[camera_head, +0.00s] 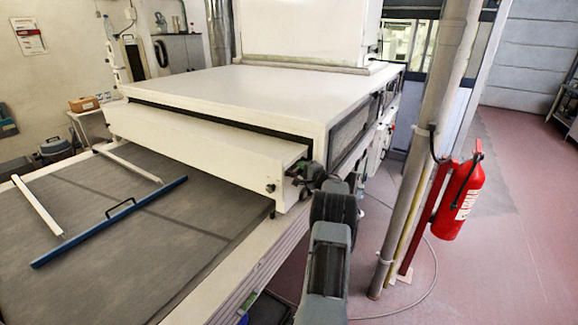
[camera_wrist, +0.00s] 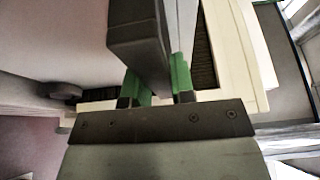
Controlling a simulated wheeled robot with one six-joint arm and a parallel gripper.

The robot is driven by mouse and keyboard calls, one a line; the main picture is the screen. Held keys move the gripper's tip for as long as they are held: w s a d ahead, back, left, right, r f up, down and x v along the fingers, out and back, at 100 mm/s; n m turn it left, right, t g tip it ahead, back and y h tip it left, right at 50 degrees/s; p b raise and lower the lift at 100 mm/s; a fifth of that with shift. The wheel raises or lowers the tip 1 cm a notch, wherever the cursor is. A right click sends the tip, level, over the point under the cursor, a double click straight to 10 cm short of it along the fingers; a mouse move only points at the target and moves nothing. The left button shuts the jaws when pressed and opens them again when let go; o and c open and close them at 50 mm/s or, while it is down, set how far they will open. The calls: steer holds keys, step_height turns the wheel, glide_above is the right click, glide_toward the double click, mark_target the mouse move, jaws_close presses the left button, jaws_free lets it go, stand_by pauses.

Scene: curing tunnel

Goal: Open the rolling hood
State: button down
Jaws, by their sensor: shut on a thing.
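The rolling hood (camera_head: 205,158) is the white cover at the entry end of the large white tunnel machine (camera_head: 250,95), above the dark belt. My gripper (camera_head: 300,176) is at the hood's front right corner. In the wrist view, my gripper (camera_wrist: 157,85) has green fingers on both sides of a dark grey bar-like handle (camera_wrist: 140,40), shut on it. The white hood body also shows behind the fingers in the wrist view (camera_wrist: 240,50). In the head view my arm and gripper hide most of the handle.
A blue bar (camera_head: 110,222) with a black handle and white side bars lies on the belt (camera_head: 150,260). A grey post (camera_head: 420,150) and a red fire extinguisher (camera_head: 457,200) stand to the right of my arm. A cable lies on the reddish floor. The floor farther right is clear.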

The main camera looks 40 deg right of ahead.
steer(key=shift+w+d+p, duration=0.1)
steer(key=shift+d+p, duration=0.25)
steer(key=shift+d, duration=0.45)
steer(key=shift+f, duration=0.1)
steer(key=c, duration=1.1)
jaws_free()
steer(key=shift+c, duration=0.2)
steer(key=shift+o, duration=0.9)
steer(key=shift+a, duration=0.1)
steer(key=shift+w, duration=0.1)
steer(key=s+a+b, duration=0.2)
steer(key=s+b, duration=0.1)
steer(key=s, duration=1)
steer(key=shift+s+b, duration=0.3)
steer(key=shift+s, duration=0.05)
